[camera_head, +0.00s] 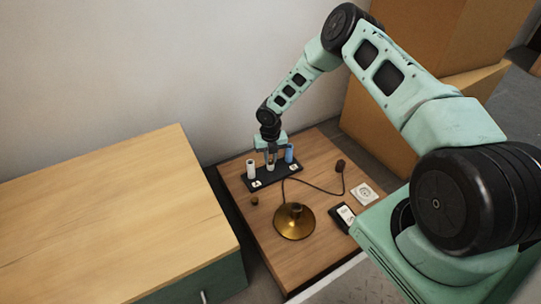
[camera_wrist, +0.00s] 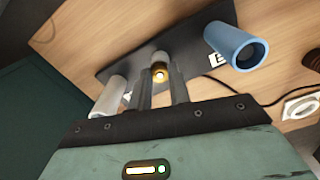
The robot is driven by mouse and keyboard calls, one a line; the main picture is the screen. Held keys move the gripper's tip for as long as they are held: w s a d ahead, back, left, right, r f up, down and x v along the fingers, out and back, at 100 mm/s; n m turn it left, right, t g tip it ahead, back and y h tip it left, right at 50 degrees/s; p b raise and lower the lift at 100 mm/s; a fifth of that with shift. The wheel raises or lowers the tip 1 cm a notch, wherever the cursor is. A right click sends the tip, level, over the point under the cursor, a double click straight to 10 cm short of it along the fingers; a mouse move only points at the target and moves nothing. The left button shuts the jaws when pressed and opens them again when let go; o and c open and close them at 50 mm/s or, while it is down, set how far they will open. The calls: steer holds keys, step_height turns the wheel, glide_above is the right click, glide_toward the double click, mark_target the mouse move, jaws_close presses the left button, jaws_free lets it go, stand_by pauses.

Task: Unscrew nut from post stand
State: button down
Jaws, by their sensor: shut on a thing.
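The post stand is a black plate (camera_head: 262,181) near the back of the small wooden table, with a white tube (camera_head: 250,168) on the left, a blue tube (camera_head: 289,153) on the right and a grey post between them. In the wrist view the blue tube (camera_wrist: 236,46) and the white tube (camera_wrist: 109,97) stand either side of my fingers. My gripper (camera_head: 270,163) points down over the middle post. Its two fingers are shut on the brass-coloured nut (camera_wrist: 160,73) at the post. The fingers partly hide the nut, so I cannot tell how far it is threaded.
A brass lamp base (camera_head: 294,222) with a dark cord stands in front of the stand; the cord ends in a plug (camera_head: 341,165). A white fitting (camera_head: 365,193), a black labelled item (camera_head: 344,217) and a small brown knob (camera_head: 255,201) lie nearby. A wooden cabinet (camera_head: 110,215) is left.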

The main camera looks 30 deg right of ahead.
steer(key=shift+n, duration=0.6)
steer(key=n, duration=0.8)
steer(key=c, duration=1.2)
jaws_free()
steer(key=shift+c, duration=0.2)
steer(key=shift+p, duration=0.3)
